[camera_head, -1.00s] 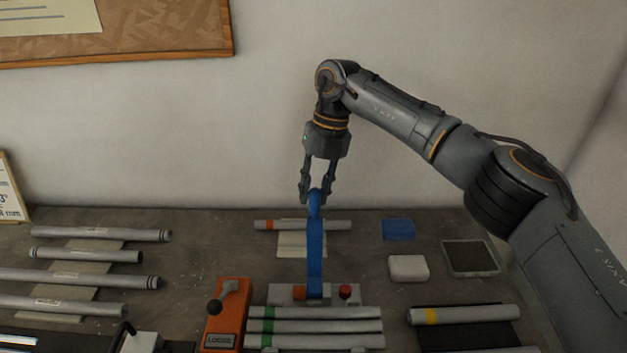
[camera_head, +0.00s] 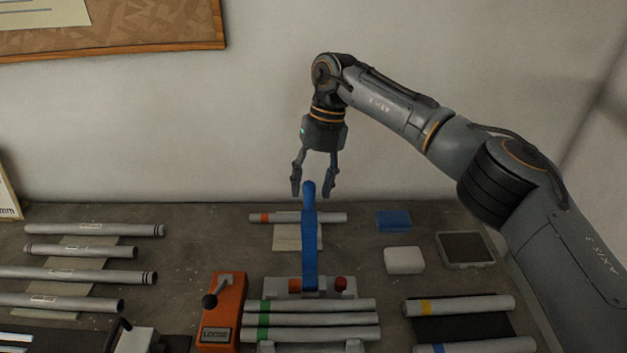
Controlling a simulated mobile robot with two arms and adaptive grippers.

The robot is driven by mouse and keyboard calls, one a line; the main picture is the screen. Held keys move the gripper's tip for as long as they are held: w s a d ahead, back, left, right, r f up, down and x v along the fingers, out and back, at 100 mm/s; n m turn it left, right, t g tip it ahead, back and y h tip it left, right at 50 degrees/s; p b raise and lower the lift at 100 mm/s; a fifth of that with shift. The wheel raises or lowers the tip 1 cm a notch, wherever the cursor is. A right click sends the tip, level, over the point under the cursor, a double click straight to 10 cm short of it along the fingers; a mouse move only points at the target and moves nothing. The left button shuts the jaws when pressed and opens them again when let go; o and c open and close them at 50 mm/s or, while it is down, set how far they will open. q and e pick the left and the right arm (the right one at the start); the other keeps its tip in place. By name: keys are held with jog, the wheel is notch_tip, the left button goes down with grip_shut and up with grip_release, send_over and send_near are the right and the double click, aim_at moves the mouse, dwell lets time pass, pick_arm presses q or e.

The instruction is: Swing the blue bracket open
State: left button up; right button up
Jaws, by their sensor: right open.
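The blue bracket (camera_head: 310,245) stands upright as a long arm rising from the grey jig base (camera_head: 345,287), behind the tubes in the jig. Its rounded top end is just below and between the spread fingers of my right gripper (camera_head: 313,190). The gripper is open and points down; I cannot tell whether a finger touches the bracket. My left gripper is not in view.
An orange block (camera_head: 222,310) with a black-knobbed lever and a label reading LOOSE stands left of the jig. Green-banded tubes (camera_head: 320,320) lie in front. Several grey tubes (camera_head: 90,230) lie left; a white block (camera_head: 404,260) and grey tray (camera_head: 466,250) stand right.

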jog(key=shift+a+r, duration=0.1)
jog(key=shift+r, duration=0.15)
jog(key=v, duration=1.1)
jog(key=shift+w+d, duration=0.15)
jog(key=shift+d, duration=0.1)
jog(key=shift+r, duration=0.15)
